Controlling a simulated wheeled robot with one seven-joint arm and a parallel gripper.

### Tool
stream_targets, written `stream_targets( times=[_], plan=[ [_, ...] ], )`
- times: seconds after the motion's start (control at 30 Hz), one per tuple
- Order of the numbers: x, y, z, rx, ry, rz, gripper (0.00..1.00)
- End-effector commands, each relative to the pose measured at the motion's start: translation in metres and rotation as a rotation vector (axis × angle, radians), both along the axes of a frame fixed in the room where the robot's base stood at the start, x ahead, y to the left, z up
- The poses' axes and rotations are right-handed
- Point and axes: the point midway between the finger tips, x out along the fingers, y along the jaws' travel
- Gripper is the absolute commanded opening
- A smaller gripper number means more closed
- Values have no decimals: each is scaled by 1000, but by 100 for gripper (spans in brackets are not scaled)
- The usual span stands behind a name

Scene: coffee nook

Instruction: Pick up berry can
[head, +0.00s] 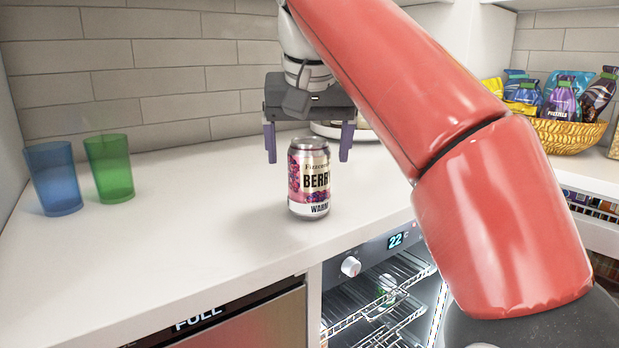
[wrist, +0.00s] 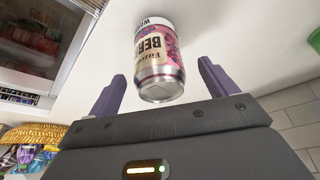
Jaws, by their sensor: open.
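The berry can (head: 309,180) stands upright on the white counter (head: 200,240), near its front edge. It has a pink, gold and white label reading "BERRY". My gripper (head: 308,157) is open and points down, with its purple fingers behind and above the can in the head view. In the wrist view the can (wrist: 158,58) lies ahead of the gap between the two fingers of my gripper (wrist: 160,85). The can is not gripped, and I cannot tell that either finger touches it.
A blue cup (head: 54,178) and a green cup (head: 109,167) stand at the left. A white dish (head: 327,130) is partly hidden behind my gripper. A wicker basket (head: 567,136) of snack bags stands at the right. A small fridge (head: 375,290) sits below the counter. The counter's left front is clear.

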Motion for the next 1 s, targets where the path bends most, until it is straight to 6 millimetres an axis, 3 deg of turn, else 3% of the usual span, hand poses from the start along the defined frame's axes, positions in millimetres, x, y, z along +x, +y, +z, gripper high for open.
stream_targets(
  times=[0.3,0.6,1.0],
  plan=[
    [16,-2,-37,-2,1,-2,85],
    [18,-2,-40,0,-1,0,83],
    [18,-2,-40,0,0,-1,31]
  ],
)
